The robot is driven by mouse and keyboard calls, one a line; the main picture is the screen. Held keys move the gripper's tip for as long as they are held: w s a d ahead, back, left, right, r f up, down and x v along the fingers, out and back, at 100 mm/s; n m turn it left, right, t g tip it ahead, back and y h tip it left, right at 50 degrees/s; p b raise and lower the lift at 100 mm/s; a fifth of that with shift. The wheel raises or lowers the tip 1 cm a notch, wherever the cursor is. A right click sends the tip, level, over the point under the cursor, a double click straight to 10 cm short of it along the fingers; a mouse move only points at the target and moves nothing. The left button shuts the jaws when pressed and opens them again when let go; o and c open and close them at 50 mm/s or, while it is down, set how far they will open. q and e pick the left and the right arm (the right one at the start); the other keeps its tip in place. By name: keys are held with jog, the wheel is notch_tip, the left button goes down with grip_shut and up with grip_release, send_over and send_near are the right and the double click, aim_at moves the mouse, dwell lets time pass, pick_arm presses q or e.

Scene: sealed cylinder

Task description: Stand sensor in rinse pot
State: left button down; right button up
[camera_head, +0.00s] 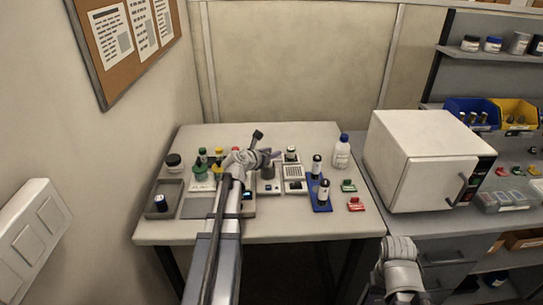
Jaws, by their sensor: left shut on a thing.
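My left gripper (262,158) is over the middle of the table, seen small and partly hidden by my own arm. It is shut on a thin, dark-tipped piece (257,135) that stands up at a tilt and looks like the sensor. A small purple part (277,154) shows beside the fingers; I cannot tell what it belongs to. A dark grey cylinder (266,170), perhaps the rinse pot, is just below the gripper; I cannot tell whether the held piece touches it. Of my right arm only a link shows at the lower right, with no fingers visible.
A white oven (424,160) stands at right. The front table strip is clear.

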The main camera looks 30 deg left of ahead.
pick_arm(q)
jog(key=shift+f, duration=0.15)
jog(key=c, duration=0.5)
grip_release()
jog(key=shift+s+r, duration=0.25)
jog(key=shift+r, duration=0.1)
jog(key=p+v, duration=0.4)
jog(key=v, duration=0.7)
jog(key=shift+s, duration=0.25)
jog(key=shift+c, duration=0.2)
